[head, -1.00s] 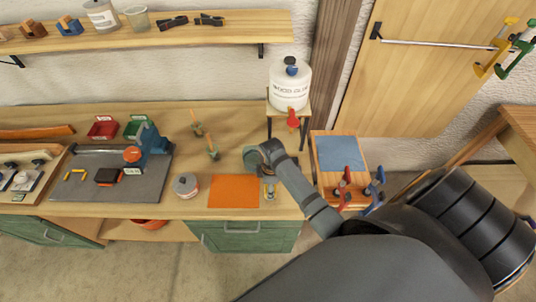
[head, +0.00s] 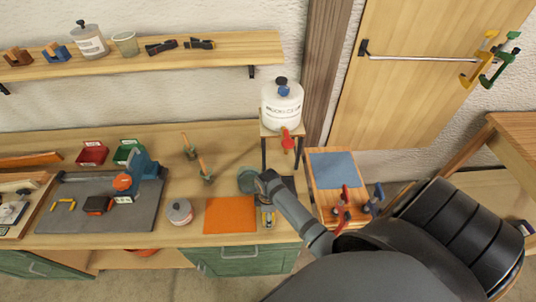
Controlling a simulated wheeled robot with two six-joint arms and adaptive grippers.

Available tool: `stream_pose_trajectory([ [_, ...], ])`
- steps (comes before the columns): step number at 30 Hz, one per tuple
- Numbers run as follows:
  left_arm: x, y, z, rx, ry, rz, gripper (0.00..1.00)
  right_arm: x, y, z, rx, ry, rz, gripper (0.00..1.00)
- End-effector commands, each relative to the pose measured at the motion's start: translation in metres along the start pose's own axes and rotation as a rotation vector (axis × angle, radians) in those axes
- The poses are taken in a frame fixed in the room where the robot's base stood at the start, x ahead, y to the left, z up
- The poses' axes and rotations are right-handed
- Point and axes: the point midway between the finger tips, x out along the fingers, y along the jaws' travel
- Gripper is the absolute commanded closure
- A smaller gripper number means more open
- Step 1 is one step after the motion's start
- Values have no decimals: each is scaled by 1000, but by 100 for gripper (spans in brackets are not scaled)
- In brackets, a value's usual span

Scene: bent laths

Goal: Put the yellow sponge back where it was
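I cannot make out a yellow sponge for certain. A small yellow and grey item (head: 268,219) lies at the bench's front edge, right of the orange mat (head: 230,214); it is too small to identify. My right gripper (head: 262,181) is low over the bench, behind that item and beside a grey-green round container (head: 247,180). Its fingers are too small and dark to show whether they are open or hold anything. My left gripper is out of view.
A white glue dispenser (head: 282,104) with a red tap stands on a small stand right of the container. A grey can (head: 179,212) stands left of the orange mat. A grey board (head: 100,215) bears tools. Red and blue clamps stand near a blue sheet (head: 333,170).

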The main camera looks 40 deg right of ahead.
Motion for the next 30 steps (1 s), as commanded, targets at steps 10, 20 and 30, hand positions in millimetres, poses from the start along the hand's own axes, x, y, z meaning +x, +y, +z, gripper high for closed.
stream_pose_trajectory([
  [10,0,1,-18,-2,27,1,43,-2,0,0,0,0,0,17],
  [20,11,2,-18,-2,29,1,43,-63,1,0,-1,2,5,17],
  [30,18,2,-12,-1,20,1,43,-121,1,0,0,0,1,17],
])
